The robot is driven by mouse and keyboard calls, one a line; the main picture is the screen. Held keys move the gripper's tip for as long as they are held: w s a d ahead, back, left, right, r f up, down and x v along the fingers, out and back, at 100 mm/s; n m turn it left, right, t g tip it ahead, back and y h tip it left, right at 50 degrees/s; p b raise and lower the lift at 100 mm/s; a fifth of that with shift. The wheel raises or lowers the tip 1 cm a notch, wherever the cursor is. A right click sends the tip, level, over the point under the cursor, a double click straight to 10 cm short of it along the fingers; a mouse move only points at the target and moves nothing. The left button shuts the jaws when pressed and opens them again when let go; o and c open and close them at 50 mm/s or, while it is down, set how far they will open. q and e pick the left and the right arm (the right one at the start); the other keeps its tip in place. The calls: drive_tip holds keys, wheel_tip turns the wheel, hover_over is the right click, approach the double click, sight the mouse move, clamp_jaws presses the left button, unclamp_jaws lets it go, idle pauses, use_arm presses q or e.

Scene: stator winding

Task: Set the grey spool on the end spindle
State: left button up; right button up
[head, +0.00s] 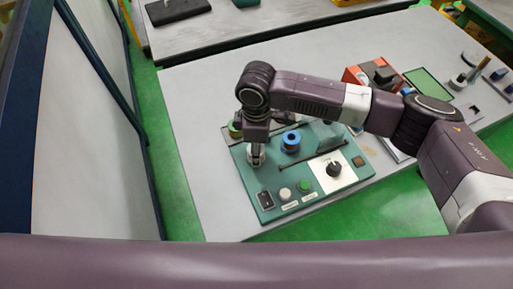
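The teal winding machine (240,172) lies on the light table. A pale grey round thing (257,158), likely the grey spool, shows at the machine's left side, directly below my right gripper (257,147). The gripper points down and its fingers are small and partly hidden, so I cannot tell whether they are shut on it. Whether the spool is seated on a spindle is also hidden. A blue spool (291,140) stands upright to the right of it. A green spool (234,130) stands behind to the left, partly covered by my arm. My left gripper is out of view.
The machine's front has a black switch (265,200), buttons, and a black knob (334,169) on a white plate. A red box (356,75), a green-topped tray (428,86) and small parts lie at the back right. The table's left side is clear.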

idle(0.4)
drive_tip(key=shift+p, duration=0.45)
drive_tip(key=o, duration=1.2)
drive_tip(key=shift+o, duration=0.3)
drive_tip(key=shift+o, duration=1)
wheel_tip(320, 180, up, 7)
drive_tip(key=p, duration=0.7)
drive_tip(key=shift+p, duration=0.35)
